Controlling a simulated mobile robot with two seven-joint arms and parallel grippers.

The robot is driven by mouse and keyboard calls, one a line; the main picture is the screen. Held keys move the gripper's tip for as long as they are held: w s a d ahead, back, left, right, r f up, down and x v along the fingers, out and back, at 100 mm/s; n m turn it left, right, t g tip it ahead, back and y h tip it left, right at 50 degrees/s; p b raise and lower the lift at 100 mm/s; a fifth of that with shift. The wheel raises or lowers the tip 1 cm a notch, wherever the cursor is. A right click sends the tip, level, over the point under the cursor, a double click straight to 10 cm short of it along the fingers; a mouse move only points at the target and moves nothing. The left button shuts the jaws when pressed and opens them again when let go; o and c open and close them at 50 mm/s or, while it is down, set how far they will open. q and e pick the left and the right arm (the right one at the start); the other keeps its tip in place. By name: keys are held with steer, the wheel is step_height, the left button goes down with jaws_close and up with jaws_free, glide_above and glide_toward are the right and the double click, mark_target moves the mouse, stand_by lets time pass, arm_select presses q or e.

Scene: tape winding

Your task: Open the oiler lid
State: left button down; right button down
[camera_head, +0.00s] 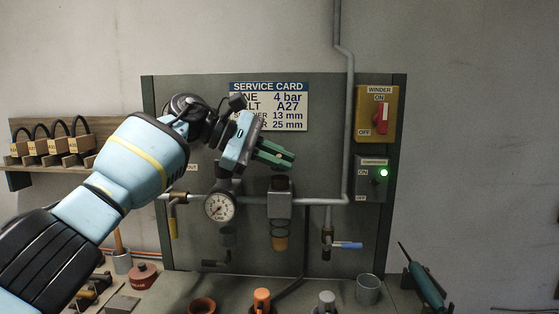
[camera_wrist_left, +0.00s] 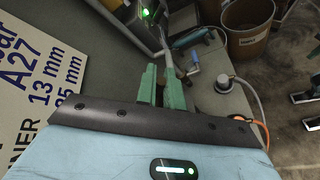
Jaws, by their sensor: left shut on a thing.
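The oiler (camera_head: 279,206) is a grey block on the horizontal pipe of the wall panel, with an amber bowl (camera_head: 280,243) hanging below it. Its dark lid (camera_head: 280,184) shows on top, just under my left gripper's fingers. My left gripper (camera_head: 276,155) has green fingers pointing right, in front of the panel and above the oiler. In the left wrist view the fingers (camera_wrist_left: 161,88) stand a small gap apart, with something dark between them. It is shut on the lid, though the contact itself is mostly hidden.
A pressure gauge (camera_head: 220,207) hangs left of the oiler. A blue-handled valve (camera_head: 345,245) is to its right. A vertical conduit (camera_head: 348,130) and switch boxes (camera_head: 376,113) stand further right. Cups and bottles line the bench below. The service card (camera_head: 290,105) is behind the gripper.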

stand_by(0.3)
arm_select(q)
steer(key=c, duration=1.8)
jaws_free()
steer(key=shift+c, duration=0.2)
steer(key=shift+o, duration=0.2)
steer(key=v, duration=0.8)
steer(key=shift+b, duration=0.45)
arm_select(e)
steer(key=shift+s+f, duration=0.3)
steer(key=shift+f, duration=0.3)
